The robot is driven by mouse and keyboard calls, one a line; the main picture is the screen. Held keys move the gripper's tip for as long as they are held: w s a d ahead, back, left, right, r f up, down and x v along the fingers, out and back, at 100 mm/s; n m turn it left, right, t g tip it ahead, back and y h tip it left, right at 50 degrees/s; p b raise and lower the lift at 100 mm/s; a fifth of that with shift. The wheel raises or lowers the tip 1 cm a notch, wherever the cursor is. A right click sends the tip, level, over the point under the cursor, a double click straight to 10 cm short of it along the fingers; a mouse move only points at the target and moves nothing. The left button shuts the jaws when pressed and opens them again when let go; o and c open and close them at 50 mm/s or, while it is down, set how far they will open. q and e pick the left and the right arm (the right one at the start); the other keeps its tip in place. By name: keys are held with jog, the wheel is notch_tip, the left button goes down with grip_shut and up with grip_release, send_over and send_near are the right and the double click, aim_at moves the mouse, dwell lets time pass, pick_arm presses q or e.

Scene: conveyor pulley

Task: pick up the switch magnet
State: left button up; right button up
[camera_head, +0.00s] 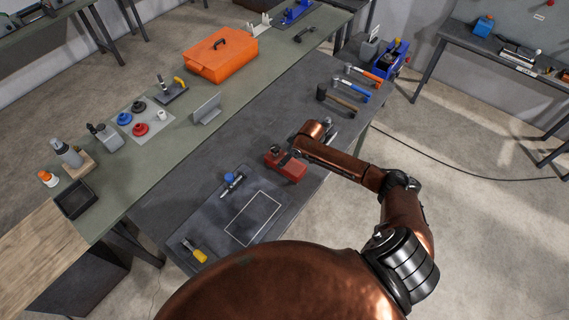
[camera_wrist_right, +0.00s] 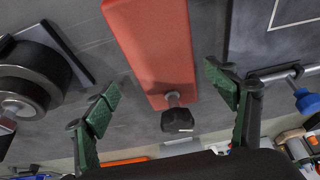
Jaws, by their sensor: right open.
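The switch magnet, a red block (camera_head: 287,167) with a dark knob, lies on the dark grey worktop. In the right wrist view the red block (camera_wrist_right: 150,45) spans the top middle, and its black knob (camera_wrist_right: 177,120) on a short metal stem points down between the fingers. My right gripper (camera_wrist_right: 163,97) is open, with its green-padded fingers on both sides of the knob and apart from it. In the head view the right gripper (camera_head: 291,156) is at the block's far end, partly hidden by my arm. My left gripper is not in view.
A dark round metal part (camera_wrist_right: 30,85) stands left of the block in the wrist view. A blue-knobbed tool (camera_head: 231,180), a white outlined rectangle (camera_head: 253,218) and a yellow-handled tool (camera_head: 195,252) are nearer. Hammers (camera_head: 364,76) lie farther back. An orange toolbox (camera_head: 220,57) stands on the green bench.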

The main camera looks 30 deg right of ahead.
jog(key=x, duration=0.4)
jog(key=shift+s+a+p, duration=0.15)
jog(key=shift+s+p, duration=0.25)
jog(key=shift+w+f, duration=0.1)
jog(key=shift+f, duration=0.45)
jog(key=c, duration=0.7)
grip_shut()
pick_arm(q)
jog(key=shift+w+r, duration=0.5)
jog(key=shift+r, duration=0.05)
pick_arm(e)
jog(key=shift+w+r, duration=0.15)
